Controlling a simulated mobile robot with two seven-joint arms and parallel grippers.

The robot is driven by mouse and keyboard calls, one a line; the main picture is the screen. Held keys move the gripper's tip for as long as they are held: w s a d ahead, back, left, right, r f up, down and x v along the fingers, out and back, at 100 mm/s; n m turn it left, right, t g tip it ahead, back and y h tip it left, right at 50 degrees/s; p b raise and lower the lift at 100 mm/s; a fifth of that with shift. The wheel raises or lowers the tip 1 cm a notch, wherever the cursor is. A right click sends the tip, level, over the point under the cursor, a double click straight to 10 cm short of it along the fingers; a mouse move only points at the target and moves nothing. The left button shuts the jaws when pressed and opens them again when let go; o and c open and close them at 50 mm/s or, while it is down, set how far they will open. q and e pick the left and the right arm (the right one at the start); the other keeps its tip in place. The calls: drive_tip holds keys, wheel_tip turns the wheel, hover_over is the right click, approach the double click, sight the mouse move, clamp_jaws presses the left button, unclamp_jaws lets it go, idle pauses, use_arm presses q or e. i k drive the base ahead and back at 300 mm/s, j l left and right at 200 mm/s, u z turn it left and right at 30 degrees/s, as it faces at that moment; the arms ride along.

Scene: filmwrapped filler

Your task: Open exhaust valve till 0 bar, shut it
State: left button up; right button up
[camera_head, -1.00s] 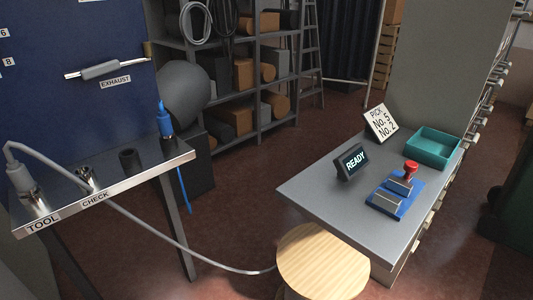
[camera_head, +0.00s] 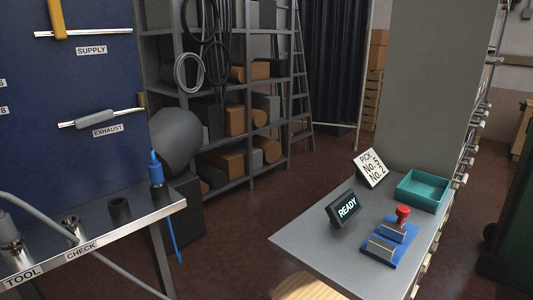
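The exhaust valve (camera_head: 97,118) is on the blue panel (camera_head: 60,75) at the left, above a label reading EXHAUST. Its grey handle lies nearly level, along the bright pipe. Above it, a yellow supply valve handle (camera_head: 57,18) stands upright across its pipe, over a SUPPLY label. No pressure gauge shows in this view, so the bar reading cannot be seen. Neither of my grippers is in view.
A metal shelf (camera_head: 130,226) with TOOL and CHECK sockets, a blue-tipped tool (camera_head: 156,170) and a grey hose runs below the panel. A grey table (camera_head: 300,241) at right holds a READY display (camera_head: 343,209), a teal tray (camera_head: 423,191) and a red-knobbed fixture (camera_head: 402,215). Floor between is clear.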

sight(79, 123)
drive_tip(key=u, duration=1.1)
